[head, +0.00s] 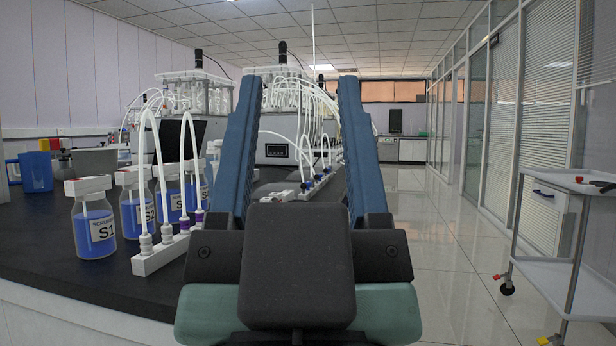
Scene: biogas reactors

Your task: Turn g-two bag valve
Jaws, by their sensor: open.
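My gripper (298,85) fills the middle of the head view. Its two long blue fingers are apart and point away from me, with nothing held between them. Between and beyond the fingers, a white strip with several small fittings (318,184) lies on the dark bench, with white tubes running into it. I cannot tell whether the g-two bag valve is on this strip; no label for it can be read. The fingers and palm hide part of the bench.
On the dark bench (60,262) at left, blue-filled scrubber bottles S1 (95,232) and S2 (137,210) stand beside a white tube block (165,252). A blue jug (36,172) stands behind. A white trolley (570,190) is at right; the tiled floor (420,225) between is clear.

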